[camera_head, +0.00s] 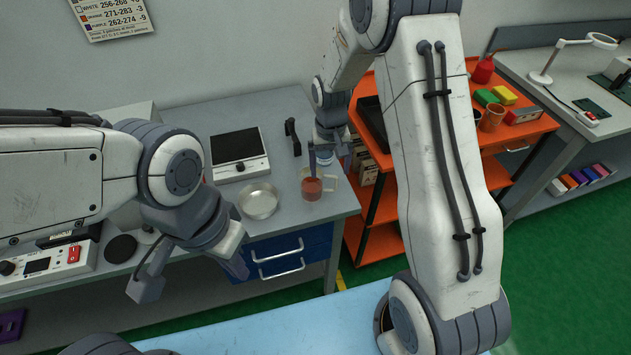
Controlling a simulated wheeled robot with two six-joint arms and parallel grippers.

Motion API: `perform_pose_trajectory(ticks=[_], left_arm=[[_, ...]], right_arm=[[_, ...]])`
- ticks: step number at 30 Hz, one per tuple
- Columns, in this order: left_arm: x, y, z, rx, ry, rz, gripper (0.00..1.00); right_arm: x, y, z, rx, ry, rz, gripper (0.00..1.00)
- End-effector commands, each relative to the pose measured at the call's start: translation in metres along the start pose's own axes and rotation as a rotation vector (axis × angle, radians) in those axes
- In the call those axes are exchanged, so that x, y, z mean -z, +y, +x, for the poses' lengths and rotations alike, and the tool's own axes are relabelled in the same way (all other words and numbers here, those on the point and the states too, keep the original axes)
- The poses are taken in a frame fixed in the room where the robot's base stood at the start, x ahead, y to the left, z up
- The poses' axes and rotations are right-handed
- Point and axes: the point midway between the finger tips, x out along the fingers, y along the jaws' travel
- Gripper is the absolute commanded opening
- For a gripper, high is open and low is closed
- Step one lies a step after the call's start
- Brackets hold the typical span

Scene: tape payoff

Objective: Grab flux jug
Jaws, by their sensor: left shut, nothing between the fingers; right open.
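The flux jug (311,189) is a clear, handled jug with reddish-brown contents. It stands upright near the right front of the grey workbench (284,222). My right gripper (324,160) is open and points down just above the jug, with a dark finger overlapping its rim in the picture. I cannot tell whether that finger touches the jug or is inside it. My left gripper (236,266) is shut and empty, in front of the bench's front edge, left of the jug and lower in the picture.
A round metal dish (259,203) stands left of the jug. A device with a dark plate (237,152) is behind it. An orange shelf cart (525,132) with bins and a red bottle (484,70) is at right. A light-blue surface (290,333) lies in the foreground.

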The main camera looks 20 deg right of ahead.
Motion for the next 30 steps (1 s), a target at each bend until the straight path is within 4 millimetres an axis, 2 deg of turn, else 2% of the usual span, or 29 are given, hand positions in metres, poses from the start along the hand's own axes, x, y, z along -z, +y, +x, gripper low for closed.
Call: perform_pose_trajectory(ticks=[3,8,18,26,28,30], left_arm=[[0.0,0.0,-0.004,0.0,0.0,0.0,0.0],[0.0,0.0,-0.006,0.0,0.0,0.0,0.0],[0.001,0.001,-0.015,0.0,0.0,-0.001,0.0],[0.001,0.001,-0.015,0.0,0.0,-0.001,0.0],[0.001,0.001,-0.015,0.0,0.0,-0.001,0.0],[0.001,0.001,-0.015,0.0,0.0,-0.001,0.0]], right_arm=[[-0.001,0.0,0.015,0.0,-0.002,0.0,0.91],[-0.001,0.0,0.026,0.0,-0.001,-0.001,0.91],[-0.001,0.0,0.07,0.0,-0.001,-0.001,0.91],[0.0,0.0,0.074,0.0,0.001,-0.001,0.91],[0.0,0.0,0.074,0.0,0.001,-0.001,0.72],[0.0,0.0,0.074,0.0,0.001,-0.001,0.45]])
